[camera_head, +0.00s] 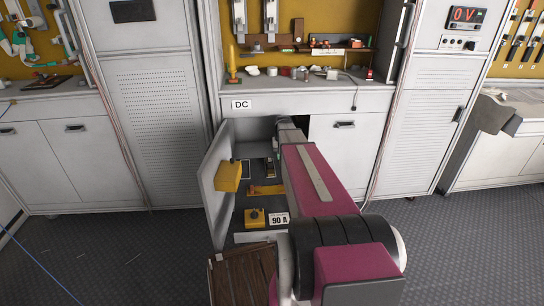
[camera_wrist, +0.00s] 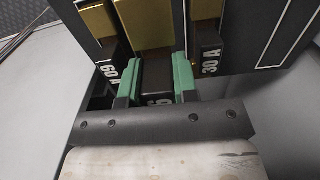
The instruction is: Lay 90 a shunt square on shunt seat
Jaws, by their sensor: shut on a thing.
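In the wrist view my gripper (camera_wrist: 158,78) has its green fingers closed on either side of a dark shunt (camera_wrist: 155,70) with a brass-coloured top plate. This shunt's own label is mostly hidden by my gripper. A shunt marked 60 A (camera_wrist: 125,75) stands on its left and one marked 30 A (camera_wrist: 209,60) on its right. In the head view my arm reaches into the open cabinet and hides my gripper. A 90 A card (camera_head: 279,220) lies inside beside a yellow block (camera_head: 255,218). I cannot tell which part is the shunt seat.
The cabinet's open door (camera_head: 215,165) stands to the left of my arm, with a yellow box (camera_head: 228,177) on it. A brass-coloured strip (camera_head: 266,190) lies inside the cabinet. The counter (camera_head: 290,102) above holds small parts. A slatted brown surface (camera_head: 240,275) is near the front.

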